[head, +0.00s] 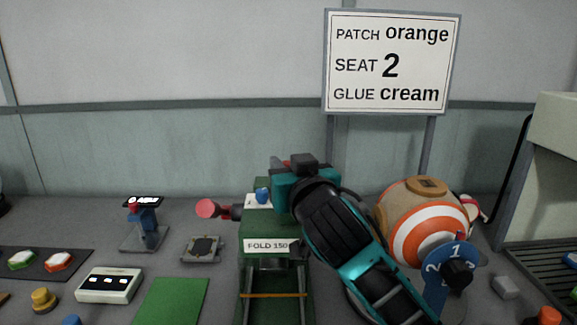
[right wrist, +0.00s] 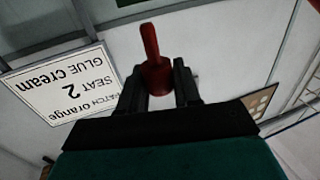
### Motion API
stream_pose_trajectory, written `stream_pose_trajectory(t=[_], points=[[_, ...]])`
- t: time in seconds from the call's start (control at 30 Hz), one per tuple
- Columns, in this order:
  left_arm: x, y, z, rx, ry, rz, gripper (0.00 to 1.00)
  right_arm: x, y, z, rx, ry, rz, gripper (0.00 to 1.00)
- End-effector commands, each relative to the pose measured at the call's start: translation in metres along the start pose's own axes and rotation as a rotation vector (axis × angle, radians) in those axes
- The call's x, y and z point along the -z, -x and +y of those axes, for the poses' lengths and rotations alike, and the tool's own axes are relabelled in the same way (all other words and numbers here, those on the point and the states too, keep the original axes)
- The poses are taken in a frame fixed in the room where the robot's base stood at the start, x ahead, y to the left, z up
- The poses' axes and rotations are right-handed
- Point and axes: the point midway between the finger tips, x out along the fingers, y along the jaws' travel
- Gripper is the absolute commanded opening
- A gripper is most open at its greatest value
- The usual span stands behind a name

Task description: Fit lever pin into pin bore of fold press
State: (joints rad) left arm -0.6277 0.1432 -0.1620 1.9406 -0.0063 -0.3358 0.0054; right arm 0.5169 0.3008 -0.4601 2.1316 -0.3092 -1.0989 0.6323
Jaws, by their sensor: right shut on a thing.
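The fold press (head: 262,228) is green with a "FOLD 150" label and stands at the front centre in the head view. A blue knob (head: 263,195) shows on its top. A red round knob on a dark stem (head: 207,208) sticks out to its left. My right gripper (head: 281,163) is above the press, partly covering its right side. In the right wrist view it (right wrist: 160,88) is shut on the red lever pin (right wrist: 153,62), whose narrow end points away from the palm. I cannot make out the pin bore. My left gripper is not in view.
A white and orange ball (head: 432,232) sits right of the press, behind a blue numbered dial (head: 447,275). A sign (head: 391,62) stands behind. Left are a small blue stand (head: 146,222), a grey block (head: 202,248), a white box (head: 110,285) and a green mat (head: 170,303).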

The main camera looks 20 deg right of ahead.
Motion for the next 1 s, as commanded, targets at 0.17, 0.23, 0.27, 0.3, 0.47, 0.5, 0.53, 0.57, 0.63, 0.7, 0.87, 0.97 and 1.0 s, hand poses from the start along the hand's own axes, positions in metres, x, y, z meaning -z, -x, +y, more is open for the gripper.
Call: stream_pose_trajectory(t=[0.17,0.23,0.27,0.3,0.47,0.5,0.53,0.57,0.63,0.7,0.87,0.97,1.0], points=[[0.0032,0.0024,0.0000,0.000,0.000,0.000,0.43,0.0010,-0.0001,0.0003,0.000,0.000,0.000,0.02],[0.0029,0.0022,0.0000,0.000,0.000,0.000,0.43,0.0004,-0.0001,0.0004,-0.001,0.000,0.000,0.02],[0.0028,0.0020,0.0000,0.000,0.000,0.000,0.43,0.0003,-0.0001,0.0004,-0.001,0.000,0.001,0.02],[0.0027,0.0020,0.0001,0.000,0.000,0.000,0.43,0.0002,-0.0001,0.0003,-0.001,0.000,0.001,0.02],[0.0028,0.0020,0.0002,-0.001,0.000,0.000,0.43,0.0002,-0.0001,0.0002,0.000,0.000,0.000,0.02],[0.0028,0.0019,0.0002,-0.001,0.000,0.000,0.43,0.0002,-0.0001,0.0002,0.000,0.000,0.000,0.02],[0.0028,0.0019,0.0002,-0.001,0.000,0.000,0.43,0.0002,-0.0001,0.0002,0.000,0.000,0.000,0.02],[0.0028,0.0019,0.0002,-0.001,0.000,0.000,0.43,0.0002,-0.0001,0.0002,0.000,0.000,0.000,0.02],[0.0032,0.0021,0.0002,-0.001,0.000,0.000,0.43,0.0003,-0.0001,0.0001,0.000,0.000,0.000,0.02],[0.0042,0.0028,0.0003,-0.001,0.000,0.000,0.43,0.0005,0.0000,0.0001,0.000,-0.001,-0.001,0.02],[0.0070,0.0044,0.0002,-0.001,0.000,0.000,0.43,0.0006,0.0000,-0.0003,0.000,-0.002,-0.001,0.02],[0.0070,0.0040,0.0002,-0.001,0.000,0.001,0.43,0.0001,0.0000,-0.0003,0.000,-0.001,0.000,0.02],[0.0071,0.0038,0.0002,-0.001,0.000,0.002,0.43,0.0001,0.0000,-0.0002,0.000,-0.001,0.000,0.02]])
